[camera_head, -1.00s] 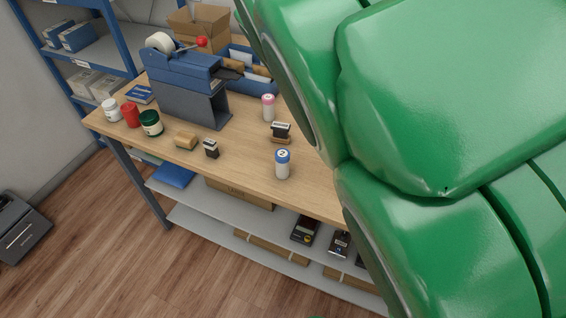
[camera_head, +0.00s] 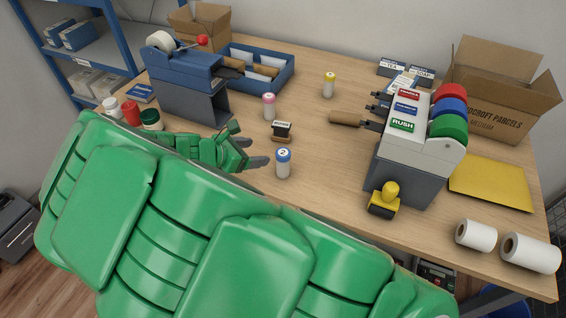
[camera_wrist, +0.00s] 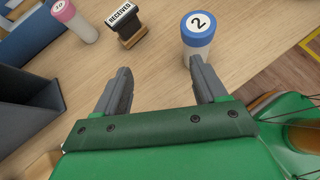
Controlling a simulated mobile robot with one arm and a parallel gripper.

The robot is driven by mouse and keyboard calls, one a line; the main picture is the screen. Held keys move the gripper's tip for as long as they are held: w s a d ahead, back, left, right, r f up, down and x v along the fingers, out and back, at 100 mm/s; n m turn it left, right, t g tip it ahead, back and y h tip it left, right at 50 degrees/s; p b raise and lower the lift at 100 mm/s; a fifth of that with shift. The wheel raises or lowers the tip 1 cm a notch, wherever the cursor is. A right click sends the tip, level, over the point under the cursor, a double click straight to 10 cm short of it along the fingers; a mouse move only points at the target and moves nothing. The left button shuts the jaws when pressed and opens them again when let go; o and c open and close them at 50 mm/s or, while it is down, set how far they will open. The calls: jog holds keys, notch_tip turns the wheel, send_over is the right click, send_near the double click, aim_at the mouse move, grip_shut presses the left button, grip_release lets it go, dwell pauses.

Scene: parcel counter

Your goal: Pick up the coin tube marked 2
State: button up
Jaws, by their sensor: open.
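The coin tube marked 2 (camera_head: 283,164) stands upright on the counter near its front edge, white with a blue cap. It also shows in the wrist view (camera_wrist: 198,38), beyond the tip of the right finger. My gripper (camera_head: 262,164) is green with grey fingers, low over the counter just left of the tube. In the wrist view my gripper (camera_wrist: 157,80) is open and nothing is between its fingers. The tube lies ahead of the right finger, not centred between the two. Whether that finger touches the tube cannot be told.
A RECEIVED stamp (camera_head: 282,130) and a pink-capped tube (camera_head: 269,106) stand behind the tube. A yellow-capped tube (camera_head: 329,85) is farther back. The counter (camera_head: 325,190) right of the tube is clear.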

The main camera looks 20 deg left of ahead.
aim_at(288, 159)
jog(key=shift+t+h, duration=0.4)
jog(key=shift+h, duration=0.5)
jog(key=d, duration=0.1)
jog(key=s+d, duration=0.1)
jog(key=d+f, duration=0.1)
jog(key=d, duration=0.1)
jog(key=shift+s, duration=0.15)
jog(key=shift+d, duration=0.4)
jog(key=shift+d+m+h, duration=0.2)
jog(key=shift+m+h, duration=0.1)
jog(key=shift+a+x, duration=0.15)
jog(key=shift+x, duration=1.75)
jog(key=shift+a+x, duration=0.15)
jog(key=shift+x, duration=1.7)
jog(key=c, duration=1.2)
jog(key=shift+r, duration=0.1)
